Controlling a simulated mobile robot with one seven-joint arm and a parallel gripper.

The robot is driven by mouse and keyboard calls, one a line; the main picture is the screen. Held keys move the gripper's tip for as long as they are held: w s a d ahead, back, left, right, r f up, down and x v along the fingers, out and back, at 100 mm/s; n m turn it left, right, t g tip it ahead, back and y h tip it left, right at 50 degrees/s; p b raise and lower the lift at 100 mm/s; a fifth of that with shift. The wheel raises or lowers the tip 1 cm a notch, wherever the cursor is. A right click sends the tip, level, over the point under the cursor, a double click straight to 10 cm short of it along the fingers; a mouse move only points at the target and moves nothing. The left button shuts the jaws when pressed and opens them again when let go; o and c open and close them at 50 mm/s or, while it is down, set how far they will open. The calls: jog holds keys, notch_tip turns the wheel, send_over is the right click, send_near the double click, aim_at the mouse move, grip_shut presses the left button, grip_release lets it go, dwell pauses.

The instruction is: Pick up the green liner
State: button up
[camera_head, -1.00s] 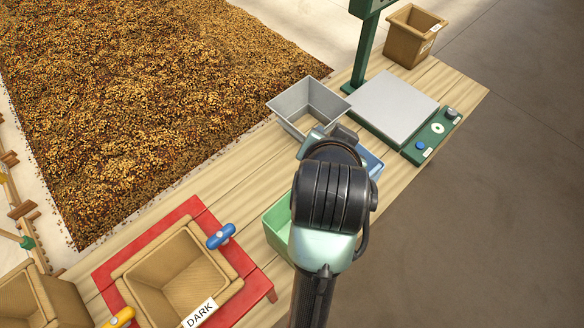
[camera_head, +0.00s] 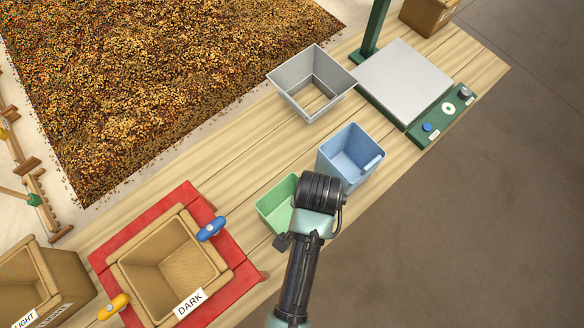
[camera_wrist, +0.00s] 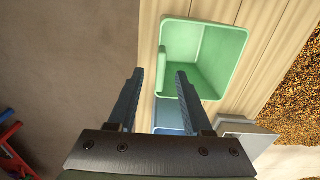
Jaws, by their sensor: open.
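The green liner (camera_head: 276,205) is an open square bin on the wooden table, between the red frame and the blue liner. My arm partly covers its right side in the head view. In the wrist view the green liner (camera_wrist: 222,62) lies beyond my fingertips, with a tab on its near left wall. My gripper (camera_wrist: 157,72) is open and empty, its two dark fingers apart. The fingertips point towards the liner's left edge. I cannot tell their height above it. The blue liner (camera_head: 345,150) stands just behind it, and shows between my fingers in the wrist view (camera_wrist: 168,115).
A metal bin (camera_head: 312,68) and a scale (camera_head: 398,82) stand farther along the table. The red frame (camera_head: 108,262) holds a box labelled DARK (camera_head: 172,255) with blue and yellow handles. A LIGHT box (camera_head: 60,285) is at lower left. Beans (camera_head: 150,80) lie beyond the table.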

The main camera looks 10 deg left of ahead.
jog(key=f, duration=0.5)
jog(key=shift+w, duration=0.2)
grip_shut()
jog(key=shift+r, duration=0.1)
dwell(1.1)
